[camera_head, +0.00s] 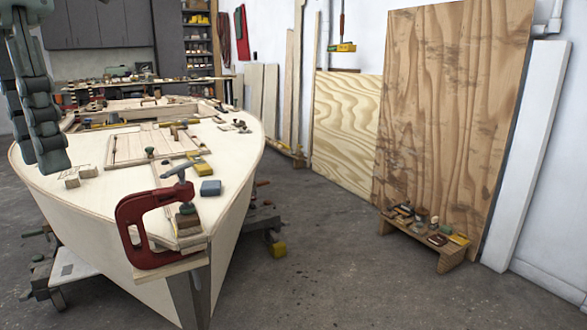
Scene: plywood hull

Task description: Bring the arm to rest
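My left gripper (38,153) hangs at the upper left of the head view, fingers pointing down, over the left side of the plywood hull (105,190). Its two dark grey fingers look parallel and apart, so it appears open, with nothing seen held between them. The view is oblique and one finger partly overlaps the other. My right gripper does not show.
A red C-clamp (132,220) grips the hull's near end. A blue-grey block (210,188) and yellow tool (200,166) lie near it. Plywood sheets (450,110) lean on the wall behind a low bench (440,250) with small tools. The floor (350,270) between is mostly clear.

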